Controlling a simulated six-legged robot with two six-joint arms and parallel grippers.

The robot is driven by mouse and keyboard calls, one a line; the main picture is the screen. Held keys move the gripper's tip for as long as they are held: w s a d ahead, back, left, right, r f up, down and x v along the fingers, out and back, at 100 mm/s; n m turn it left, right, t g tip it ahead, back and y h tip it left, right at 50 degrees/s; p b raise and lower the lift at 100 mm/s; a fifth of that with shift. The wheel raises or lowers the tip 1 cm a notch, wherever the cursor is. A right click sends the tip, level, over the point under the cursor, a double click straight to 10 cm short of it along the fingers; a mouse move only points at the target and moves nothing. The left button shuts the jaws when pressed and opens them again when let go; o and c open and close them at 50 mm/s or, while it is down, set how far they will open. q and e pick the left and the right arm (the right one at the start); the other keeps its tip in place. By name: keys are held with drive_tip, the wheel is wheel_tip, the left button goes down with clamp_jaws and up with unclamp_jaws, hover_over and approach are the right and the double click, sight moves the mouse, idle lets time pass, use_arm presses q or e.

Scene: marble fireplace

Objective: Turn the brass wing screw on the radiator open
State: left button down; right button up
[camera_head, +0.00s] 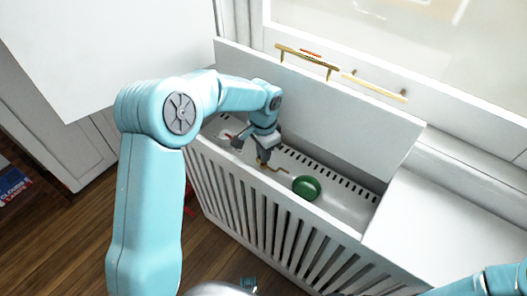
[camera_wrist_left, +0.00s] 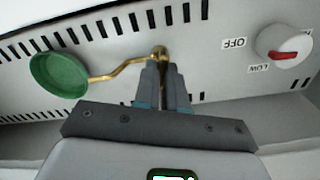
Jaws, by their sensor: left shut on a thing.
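The brass wing screw (camera_wrist_left: 161,51) sits on the white slotted panel inside the radiator (camera_head: 285,215). My left gripper (camera_head: 264,158) reaches down into the open radiator top. In the left wrist view its two fingertips (camera_wrist_left: 162,70) are closed together on the brass screw, covering part of it. A thin bent brass pipe (camera_wrist_left: 120,72) runs from the screw to a round green cup (camera_wrist_left: 59,74), which also shows in the head view (camera_head: 306,188). My right arm shows only at the lower right corner of the head view; its gripper is out of frame.
A white dial with a red pointer (camera_wrist_left: 284,45) stands beside OFF and LOW labels. The raised radiator lid (camera_head: 330,110) stands behind my left gripper. Brass handles (camera_head: 306,60) are on the window frame behind.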

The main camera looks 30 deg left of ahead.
use_arm(q)
drive_tip(key=shift+n, duration=0.4)
drive_tip(key=c, duration=1.2)
unclamp_jaws()
wheel_tip(320, 180, up, 16)
drive_tip(key=p, duration=0.3)
drive_tip(key=shift+r, duration=0.2)
drive_tip(key=shift+s, duration=0.1)
